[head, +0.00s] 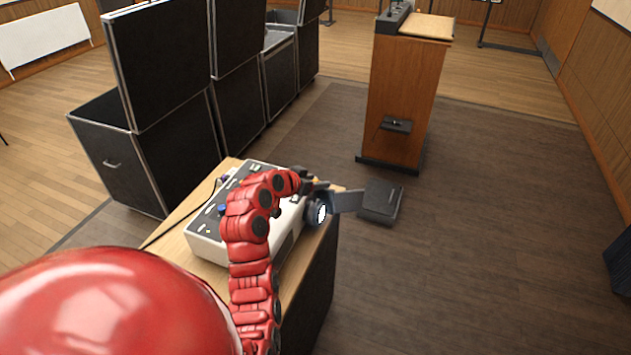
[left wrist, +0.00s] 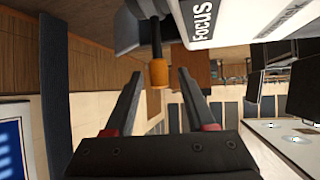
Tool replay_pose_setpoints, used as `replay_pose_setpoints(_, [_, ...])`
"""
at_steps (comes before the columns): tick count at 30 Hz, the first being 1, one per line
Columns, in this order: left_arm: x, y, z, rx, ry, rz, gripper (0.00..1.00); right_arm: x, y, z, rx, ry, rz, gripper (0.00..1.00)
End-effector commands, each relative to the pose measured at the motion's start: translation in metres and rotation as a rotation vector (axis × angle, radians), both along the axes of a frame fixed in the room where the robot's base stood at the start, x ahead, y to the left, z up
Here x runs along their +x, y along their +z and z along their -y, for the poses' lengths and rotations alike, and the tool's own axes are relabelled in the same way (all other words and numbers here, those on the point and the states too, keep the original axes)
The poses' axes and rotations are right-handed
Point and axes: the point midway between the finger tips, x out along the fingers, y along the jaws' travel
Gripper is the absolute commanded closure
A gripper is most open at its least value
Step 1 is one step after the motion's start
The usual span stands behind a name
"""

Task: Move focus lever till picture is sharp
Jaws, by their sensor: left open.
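A white projector (head: 207,238) sits on a wooden-topped stand, its lens (head: 317,212) glowing. My red left arm reaches over it, and the black left gripper (head: 318,190) is close to the lens; its fingertips are hard to make out in the head view. The open left gripper (left wrist: 158,82) has a finger on either side of the knob in the picture; no contact shows. The right gripper is out of view.
The stand's wooden top (head: 178,218) is narrow around the projector. Black cases (head: 165,140) stand at left. A wooden lectern (head: 402,95) stands beyond, with a dark box (head: 380,201) nearer. A bright blue-and-white panel (left wrist: 12,150) is partly visible.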

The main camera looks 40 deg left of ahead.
Motion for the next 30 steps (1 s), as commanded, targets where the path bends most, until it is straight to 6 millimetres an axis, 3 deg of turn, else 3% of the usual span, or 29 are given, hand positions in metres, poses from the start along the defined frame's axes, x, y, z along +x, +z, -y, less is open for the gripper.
replay_pose_setpoints(8, [-0.011,0.006,-0.001,0.0,0.001,0.003,0.45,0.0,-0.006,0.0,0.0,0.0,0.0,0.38])
replay_pose_setpoints(18, [-0.078,0.047,-0.006,0.005,0.006,0.006,0.45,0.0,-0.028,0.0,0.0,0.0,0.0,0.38])
replay_pose_setpoints(19, [-0.085,0.058,-0.007,0.003,0.007,0.004,0.45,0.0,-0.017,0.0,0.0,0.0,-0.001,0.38])
replay_pose_setpoints(24, [-0.118,0.08,-0.008,0.004,0.008,-0.002,0.45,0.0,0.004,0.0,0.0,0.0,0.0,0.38])
replay_pose_setpoints(30, [-0.141,0.091,-0.007,0.001,0.004,-0.001,0.45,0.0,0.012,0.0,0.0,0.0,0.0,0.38])
